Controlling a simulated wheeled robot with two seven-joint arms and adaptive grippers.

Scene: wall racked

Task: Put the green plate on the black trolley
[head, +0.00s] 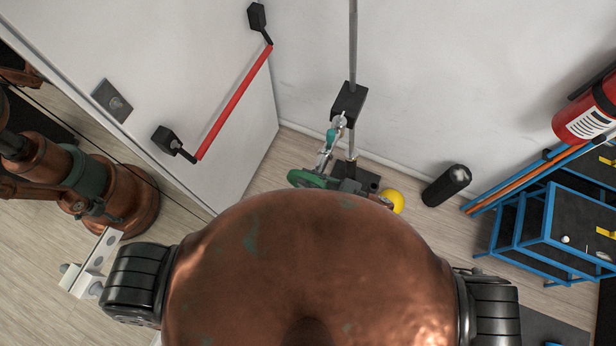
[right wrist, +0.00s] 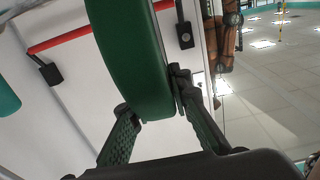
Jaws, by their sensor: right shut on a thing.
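The green plate (head: 308,179) shows in the head view just beyond my copper body, beside the foot of an upright metal rod. In the right wrist view the green plate (right wrist: 135,55) is large, its thick curved rim between the two fingers. My right gripper (right wrist: 153,104) is shut on it. In the head view my right gripper (head: 336,183) is small and partly hidden by my body. A blue-framed trolley with black shelves (head: 550,226) stands at the far right, cut by the picture edge; I see no other black trolley. My left gripper is not in view.
A white door with a red push bar (head: 233,104) is at the left. The rod (head: 353,45) carries a black block. Wooden floor shows between cylinder and trolley.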

